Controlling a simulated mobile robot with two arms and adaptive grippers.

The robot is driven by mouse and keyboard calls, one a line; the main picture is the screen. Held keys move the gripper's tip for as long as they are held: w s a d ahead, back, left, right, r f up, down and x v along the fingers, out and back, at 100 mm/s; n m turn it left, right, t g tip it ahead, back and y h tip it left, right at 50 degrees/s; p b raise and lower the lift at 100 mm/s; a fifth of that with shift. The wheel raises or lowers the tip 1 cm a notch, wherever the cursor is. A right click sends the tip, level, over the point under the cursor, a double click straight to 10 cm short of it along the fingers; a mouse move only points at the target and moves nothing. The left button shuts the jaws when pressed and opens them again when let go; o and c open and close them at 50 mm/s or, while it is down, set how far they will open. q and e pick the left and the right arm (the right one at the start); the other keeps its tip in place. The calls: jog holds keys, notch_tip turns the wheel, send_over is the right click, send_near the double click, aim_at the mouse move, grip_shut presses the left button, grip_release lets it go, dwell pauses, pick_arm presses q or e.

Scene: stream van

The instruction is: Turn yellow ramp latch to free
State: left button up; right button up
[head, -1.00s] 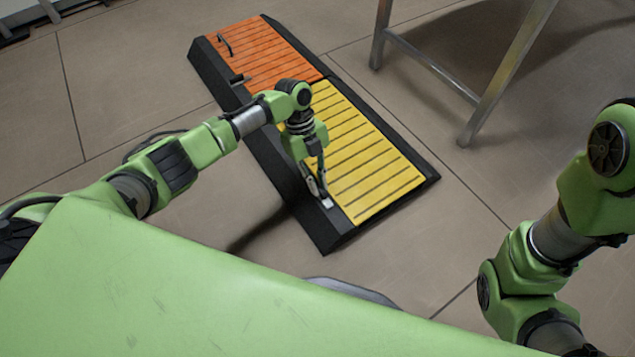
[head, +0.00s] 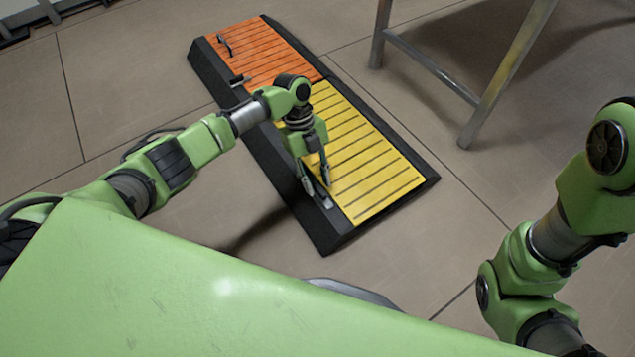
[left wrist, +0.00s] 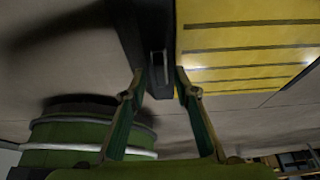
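The yellow ramp panel (head: 365,165) lies on the floor in a black frame, joined to an orange panel. Its latch (head: 327,203) is a small grey piece on the black border by the panel's near left corner. My left gripper (head: 318,191) points down just above the latch, with its fingers apart. In the left wrist view, the latch (left wrist: 158,68) shows as a narrow grey bar between the two open fingertips (left wrist: 160,76). I cannot tell whether a finger touches it. My right arm shows at the right; its gripper is out of view.
The orange panel (head: 262,58) has a dark handle (head: 225,45) and its own dark latch (head: 240,80) on the left side. A metal table leg (head: 505,75) stands at the upper right.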

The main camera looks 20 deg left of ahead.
pick_arm(q)
jog(key=v, duration=1)
jog(key=shift+r, duration=0.35)
jog(key=shift+w, duration=0.1)
